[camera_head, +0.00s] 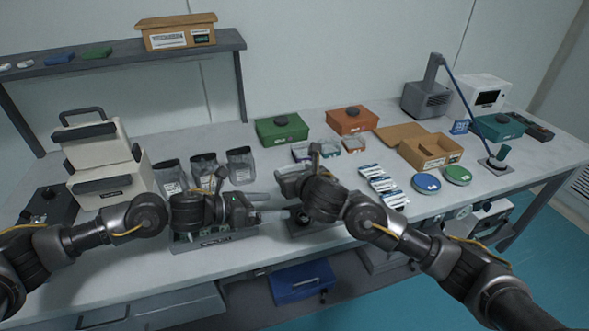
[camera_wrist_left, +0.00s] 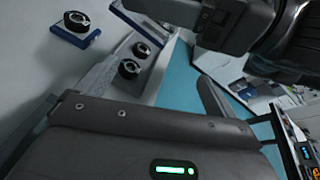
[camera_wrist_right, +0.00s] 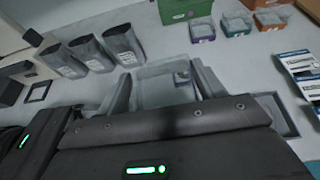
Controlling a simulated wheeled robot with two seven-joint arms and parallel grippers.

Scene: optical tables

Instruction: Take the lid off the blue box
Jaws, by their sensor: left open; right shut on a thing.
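A teal-blue box (camera_head: 512,132) with a black knob on its lid stands at the right back of the table in the head view. A darker blue bin (camera_head: 300,283) sits below the table's front edge. I cannot tell which is the task's blue box. My right gripper (camera_head: 282,181) is shut on a clear, greyish container (camera_wrist_right: 165,90), seen between its fingers in the right wrist view. My left gripper (camera_head: 268,206) is open at the table's front middle, close beside the right one. In the left wrist view, a blue-edged piece (camera_wrist_left: 92,38) carries a black knob.
A green box (camera_head: 270,133) and an orange box (camera_head: 368,125) with knobs stand at the back. Dark pouches (camera_head: 168,178) stand left of the grippers. White-and-blue packets (camera_head: 382,184), an open cardboard box (camera_head: 417,155) and round lids (camera_head: 427,183) lie to the right.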

